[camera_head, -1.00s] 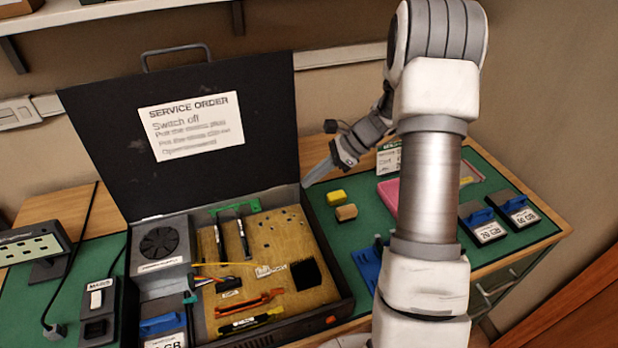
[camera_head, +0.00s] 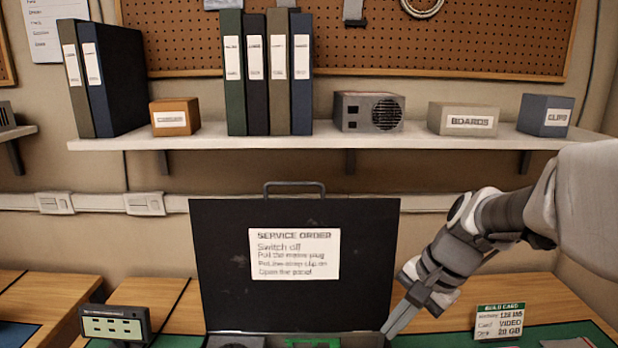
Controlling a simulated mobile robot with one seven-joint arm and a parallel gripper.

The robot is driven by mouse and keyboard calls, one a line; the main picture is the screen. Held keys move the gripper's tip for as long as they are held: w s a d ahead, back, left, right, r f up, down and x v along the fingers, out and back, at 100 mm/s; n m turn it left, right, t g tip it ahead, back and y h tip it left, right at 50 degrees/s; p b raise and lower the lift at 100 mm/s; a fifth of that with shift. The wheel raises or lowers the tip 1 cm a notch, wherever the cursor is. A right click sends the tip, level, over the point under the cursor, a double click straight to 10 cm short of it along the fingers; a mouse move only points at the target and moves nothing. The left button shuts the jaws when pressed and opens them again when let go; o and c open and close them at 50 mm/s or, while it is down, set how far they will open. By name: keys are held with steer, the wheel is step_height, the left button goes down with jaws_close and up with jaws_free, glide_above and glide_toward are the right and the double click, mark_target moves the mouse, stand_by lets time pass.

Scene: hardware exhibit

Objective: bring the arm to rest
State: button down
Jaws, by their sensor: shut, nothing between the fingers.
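My gripper (camera_head: 394,328) is at the lower right of the head view, pointing down and to the left. Its fingers are shut with nothing between them. The fingertips show just in front of the right edge of the open black case lid (camera_head: 225,265); whether they touch it cannot be told. My arm comes in from the right edge and bends down at the wrist.
A white shelf (camera_head: 400,143) with binders, boxes and a grey unit (camera_head: 368,112) runs above the bench. A build card (camera_head: 499,321) stands right of my gripper, and a small display (camera_head: 114,325) stands at left. Most of the bench top is out of view.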

steer(key=s+r+n+t+h, duration=0.2)
steer(key=s+n, duration=0.3)
steer(key=s, duration=0.1)
steer(key=s+r+n+t+h, duration=0.1)
steer(key=s+r+n+h, duration=0.1)
steer(key=s, duration=0.5)
steer(key=shift+s+r+n+t, duration=0.15)
steer(key=shift+r+n+t, duration=0.25)
steer(key=shift+r+n, duration=0.7)
steer(key=shift+f+n, duration=0.3)
steer(key=shift+f, duration=0.05)
